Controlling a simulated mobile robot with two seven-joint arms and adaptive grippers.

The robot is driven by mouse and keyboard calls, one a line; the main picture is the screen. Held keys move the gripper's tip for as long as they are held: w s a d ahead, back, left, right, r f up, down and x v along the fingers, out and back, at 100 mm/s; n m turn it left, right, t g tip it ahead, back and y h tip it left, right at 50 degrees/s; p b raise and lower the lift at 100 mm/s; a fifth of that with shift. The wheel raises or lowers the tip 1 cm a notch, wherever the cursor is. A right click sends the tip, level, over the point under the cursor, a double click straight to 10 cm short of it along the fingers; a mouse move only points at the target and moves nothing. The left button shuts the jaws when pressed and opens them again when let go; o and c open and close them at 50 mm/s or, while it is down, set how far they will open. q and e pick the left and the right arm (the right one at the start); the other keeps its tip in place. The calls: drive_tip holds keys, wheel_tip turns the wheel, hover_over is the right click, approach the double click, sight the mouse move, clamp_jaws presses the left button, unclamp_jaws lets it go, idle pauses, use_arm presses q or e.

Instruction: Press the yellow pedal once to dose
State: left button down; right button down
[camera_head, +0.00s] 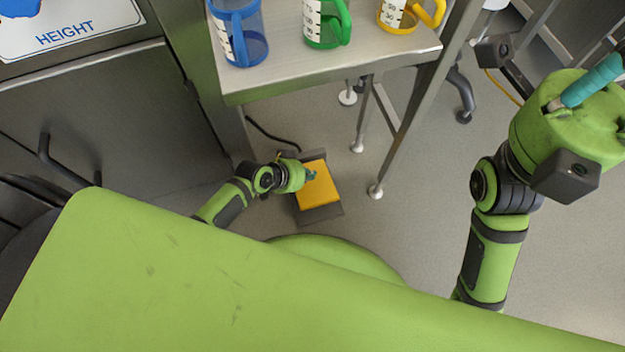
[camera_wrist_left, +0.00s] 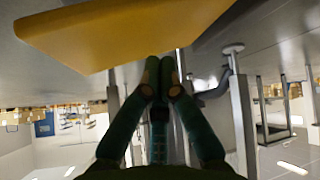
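The yellow pedal (camera_head: 321,191) sits on a dark base on the floor, below the metal table. My left gripper (camera_head: 310,174) is low down at the pedal's upper left part in the head view. In the left wrist view the pedal (camera_wrist_left: 130,28) fills the top, and my left gripper's fingertips (camera_wrist_left: 161,68) meet together by its edge with nothing between them. I cannot tell whether they touch the pedal. My right gripper (camera_head: 594,80) is raised at the far right, away from the pedal; its teal fingers overlap, so its opening cannot be judged.
The metal table (camera_head: 275,92) holds a blue jug (camera_head: 236,30), a green jug (camera_head: 326,22) and a yellow jug (camera_head: 397,14). Its legs (camera_head: 376,188) stand right of the pedal. A dark cable (camera_head: 270,135) runs behind the pedal.

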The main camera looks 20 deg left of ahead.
sight(308, 185)
use_arm(q)
drive_tip(key=shift+f, duration=0.1)
drive_tip(key=shift+f, duration=0.3)
drive_tip(key=shift+s+d+f+b, duration=0.1)
drive_tip(key=shift+s+f+b, duration=0.1)
drive_tip(key=shift+f+b, duration=0.25)
drive_tip(key=shift+s+d+f+b, duration=0.1)
drive_tip(key=shift+s+f+b, duration=0.2)
drive_tip(key=shift+f, duration=0.4)
drive_tip(key=shift+s+d+f+b, duration=0.15)
drive_tip(key=shift+f+b, duration=0.2)
drive_tip(key=shift+f, duration=0.2)
idle(1.1)
idle(0.3)
drive_tip(key=shift+w+a+r+p, duration=0.15)
drive_tip(key=shift+a+r+p, duration=0.05)
drive_tip(key=shift+r+p, duration=0.55)
drive_tip(key=shift+w+a+r+p, duration=0.15)
drive_tip(key=shift+r+p, duration=0.6)
drive_tip(key=shift+w+r+p, duration=0.25)
drive_tip(key=shift+r+p, duration=0.05)
drive_tip(key=shift+r, duration=0.15)
